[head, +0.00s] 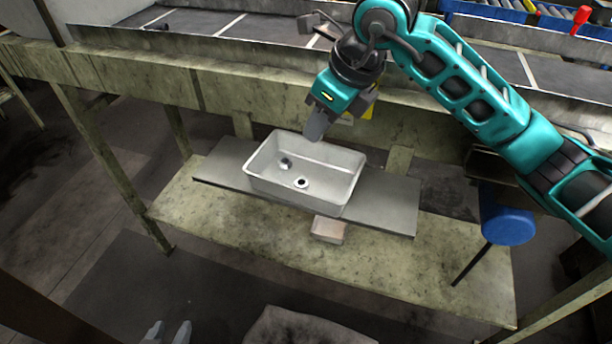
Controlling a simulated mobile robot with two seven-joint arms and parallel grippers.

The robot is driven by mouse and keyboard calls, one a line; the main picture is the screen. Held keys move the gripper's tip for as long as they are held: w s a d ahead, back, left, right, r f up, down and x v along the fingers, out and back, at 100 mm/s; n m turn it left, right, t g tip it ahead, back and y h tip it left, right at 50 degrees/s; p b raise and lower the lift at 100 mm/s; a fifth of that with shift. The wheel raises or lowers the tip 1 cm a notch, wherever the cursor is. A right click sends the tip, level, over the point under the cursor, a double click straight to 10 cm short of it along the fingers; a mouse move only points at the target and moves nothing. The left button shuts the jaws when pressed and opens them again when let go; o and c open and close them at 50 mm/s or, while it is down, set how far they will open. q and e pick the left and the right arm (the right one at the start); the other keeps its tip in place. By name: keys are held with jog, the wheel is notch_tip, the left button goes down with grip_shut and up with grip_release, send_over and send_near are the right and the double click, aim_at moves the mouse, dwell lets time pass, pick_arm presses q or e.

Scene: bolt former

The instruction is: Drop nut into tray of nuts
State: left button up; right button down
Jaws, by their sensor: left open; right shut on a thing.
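The white tray (352,190) sits on a grey board on the low shelf, in the middle of the head view. Two small things lie on its floor: a dark grey nut (285,163) and a lighter nut with a dark centre (301,182). My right gripper (316,132) points down just above the tray's back rim. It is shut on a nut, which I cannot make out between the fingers. My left gripper (167,333) shows only its two fingertips at the bottom edge, apart and empty, away from the tray.
The grey board (385,203) lies on the shelf (440,255). A small pale block (328,230) stands in front of the tray. The conveyor bench (225,75) runs behind and above. A blue round object (507,225) is at the right.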

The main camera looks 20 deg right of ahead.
jog(key=c, duration=0.9)
grip_release()
jog(key=shift+o, duration=0.2)
jog(key=v, duration=1.3)
jog(key=shift+d, duration=0.1)
